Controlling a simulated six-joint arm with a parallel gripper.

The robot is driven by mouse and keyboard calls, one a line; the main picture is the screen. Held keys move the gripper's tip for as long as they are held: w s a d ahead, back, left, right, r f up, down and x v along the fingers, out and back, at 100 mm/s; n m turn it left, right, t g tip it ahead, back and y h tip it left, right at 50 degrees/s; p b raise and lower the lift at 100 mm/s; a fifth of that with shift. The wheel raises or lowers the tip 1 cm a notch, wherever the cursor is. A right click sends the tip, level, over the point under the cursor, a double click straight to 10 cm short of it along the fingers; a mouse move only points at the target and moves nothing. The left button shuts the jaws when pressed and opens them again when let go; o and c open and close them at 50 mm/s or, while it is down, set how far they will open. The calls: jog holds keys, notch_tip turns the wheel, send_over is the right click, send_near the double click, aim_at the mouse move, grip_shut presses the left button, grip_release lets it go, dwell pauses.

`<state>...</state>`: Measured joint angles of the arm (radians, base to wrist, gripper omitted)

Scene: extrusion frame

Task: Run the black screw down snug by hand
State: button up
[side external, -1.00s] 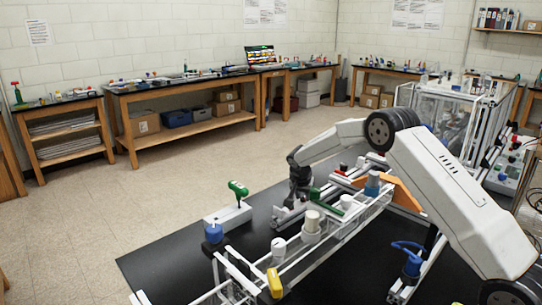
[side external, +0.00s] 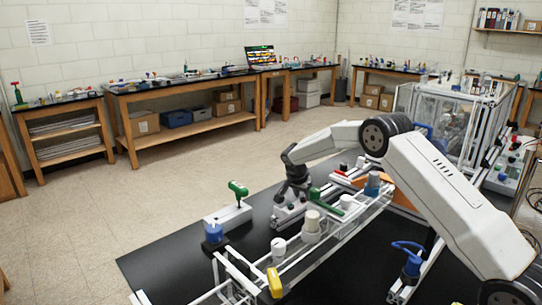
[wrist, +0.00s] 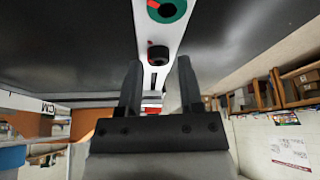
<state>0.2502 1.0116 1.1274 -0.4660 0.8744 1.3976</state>
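The black screw (wrist: 157,52) stands on a white extrusion bar (wrist: 150,22) in the wrist view, with its dark round head showing. My gripper (wrist: 159,68) is open. Its two black fingers are apart, one on each side of the line of the bar, and the screw head appears beyond and between their tips, with nothing visible gripped. In the side external view my gripper (side external: 290,200) is low over the frame on the black table. The screw cannot be made out there, and whether the fingers touch it cannot be told.
A green ring with a red mark (wrist: 167,10) is on the bar past the screw. In the side external view, a green-handled tool (side external: 238,189) stands in a white block at left. White caps (side external: 311,222) and a yellow part (side external: 275,281) are in front. Black tabletop (side external: 170,262) is clear at front left.

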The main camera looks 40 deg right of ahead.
aim_at(297, 206)
jog(key=shift+o, duration=0.8)
jog(key=shift+f, duration=0.1)
jog(key=v, duration=0.7)
jog(key=shift+r, duration=0.4)
jog(key=shift+a, duration=0.15)
